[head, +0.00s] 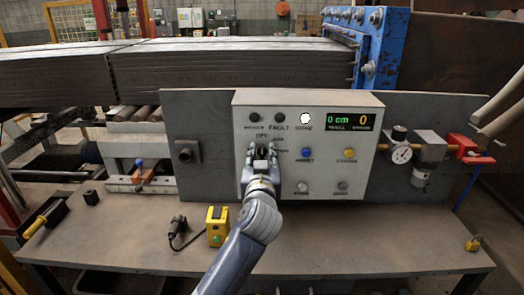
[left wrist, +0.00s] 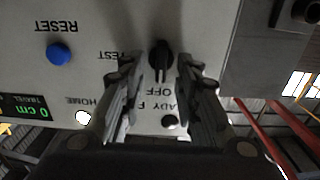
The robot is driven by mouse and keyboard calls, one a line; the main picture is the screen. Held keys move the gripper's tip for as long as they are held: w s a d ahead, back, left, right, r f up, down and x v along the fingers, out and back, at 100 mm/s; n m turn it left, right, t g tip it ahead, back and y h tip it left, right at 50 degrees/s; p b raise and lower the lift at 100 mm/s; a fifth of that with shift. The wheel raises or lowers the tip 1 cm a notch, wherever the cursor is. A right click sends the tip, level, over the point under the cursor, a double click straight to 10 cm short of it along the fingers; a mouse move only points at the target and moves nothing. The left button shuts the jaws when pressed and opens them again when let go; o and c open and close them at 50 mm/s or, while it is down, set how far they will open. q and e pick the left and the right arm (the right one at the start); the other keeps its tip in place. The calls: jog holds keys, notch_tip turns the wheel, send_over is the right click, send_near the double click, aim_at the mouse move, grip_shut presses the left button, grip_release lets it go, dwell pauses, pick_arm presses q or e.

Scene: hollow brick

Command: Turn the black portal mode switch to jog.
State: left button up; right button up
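The black portal mode switch (left wrist: 161,54) is a knob on the front of the grey control box (head: 330,178). In the left wrist view, its narrow grip appears to line up with the OFF label, and a TEST label is beside it. The jog label cannot be read clearly. My left gripper (head: 261,154) reaches the box from the front in the head view and partly hides the switch. In the left wrist view, the fingers of this gripper (left wrist: 160,66) are open, one on each side of the knob, with gaps visible. My right gripper is not in view.
Blue (head: 307,153) and yellow (head: 349,154) buttons lie right of the switch. A display (head: 349,119) reads 0 cm and 0. A yellow device (head: 217,227) stands on the grey bench (head: 350,245), left of my arm. A pressure gauge (head: 401,154) is at right. The bench's front right is mostly clear.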

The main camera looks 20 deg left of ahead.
pick_arm(q)
jog(key=shift+w+a, duration=0.2)
jog(key=shift+w, duration=0.35)
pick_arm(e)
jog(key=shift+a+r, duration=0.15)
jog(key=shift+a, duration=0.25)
pick_arm(q)
grip_shut()
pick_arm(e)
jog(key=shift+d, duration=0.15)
